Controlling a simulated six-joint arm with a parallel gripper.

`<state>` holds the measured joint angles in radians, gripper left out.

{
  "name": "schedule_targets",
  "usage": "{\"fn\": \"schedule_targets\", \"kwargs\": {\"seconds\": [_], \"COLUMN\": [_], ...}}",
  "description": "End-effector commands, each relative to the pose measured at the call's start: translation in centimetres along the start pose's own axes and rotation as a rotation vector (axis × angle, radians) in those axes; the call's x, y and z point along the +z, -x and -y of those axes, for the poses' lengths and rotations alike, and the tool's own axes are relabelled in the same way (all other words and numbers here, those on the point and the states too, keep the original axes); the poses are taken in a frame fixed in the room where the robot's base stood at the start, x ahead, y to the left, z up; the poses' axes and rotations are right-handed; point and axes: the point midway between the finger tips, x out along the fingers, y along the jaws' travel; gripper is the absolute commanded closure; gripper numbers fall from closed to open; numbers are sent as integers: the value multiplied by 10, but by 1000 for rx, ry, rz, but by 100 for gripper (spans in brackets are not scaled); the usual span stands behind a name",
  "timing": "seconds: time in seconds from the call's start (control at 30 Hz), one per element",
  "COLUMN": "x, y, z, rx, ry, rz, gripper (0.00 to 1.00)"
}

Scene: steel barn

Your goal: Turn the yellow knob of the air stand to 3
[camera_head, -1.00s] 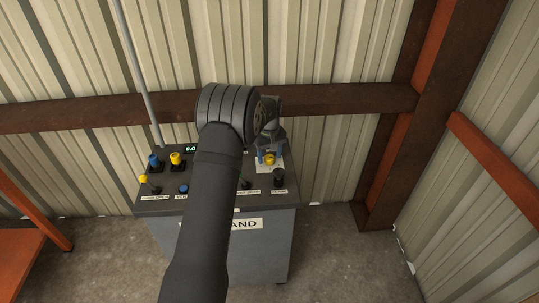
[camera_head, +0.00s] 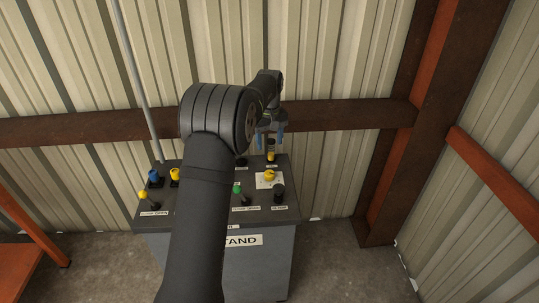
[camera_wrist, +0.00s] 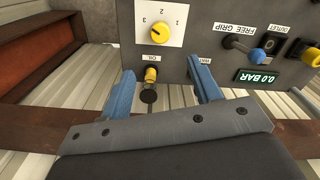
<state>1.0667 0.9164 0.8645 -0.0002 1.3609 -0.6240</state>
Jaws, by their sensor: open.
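The air stand (camera_head: 243,240) is a grey cabinet with a dark sloping top. The yellow knob (camera_head: 269,176) sits on a white dial plate near the top's right side. In the wrist view the yellow knob (camera_wrist: 160,33) is at the top, with 1, 2 and 3 around it; which number it points at is too small to tell. My gripper (camera_head: 271,139) is open and empty, above the stand's far edge, beyond the dial. In the wrist view its blue fingers (camera_wrist: 161,74) flank a smaller yellow-topped part marked OIL (camera_wrist: 151,74), apart from the dial knob.
Near the dial are a black knob (camera_head: 279,193) and a green one (camera_head: 238,190). Blue (camera_head: 155,176) and yellow (camera_head: 175,174) fittings stand at the left. A display (camera_wrist: 261,77) reads 0.0 BAR. A rusty beam (camera_head: 340,114) and metal wall are close behind.

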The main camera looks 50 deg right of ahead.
Motion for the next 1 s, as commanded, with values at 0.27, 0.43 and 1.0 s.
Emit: {"fn": "schedule_targets", "kwargs": {"seconds": [0.27,0.43,1.0], "x": [0,0,1], "y": [32,34,-10], "z": [0,0,0], "rx": [0,0,-3], "ry": [0,0,0], "rz": [0,1,4], "gripper": [43,43,43]}}
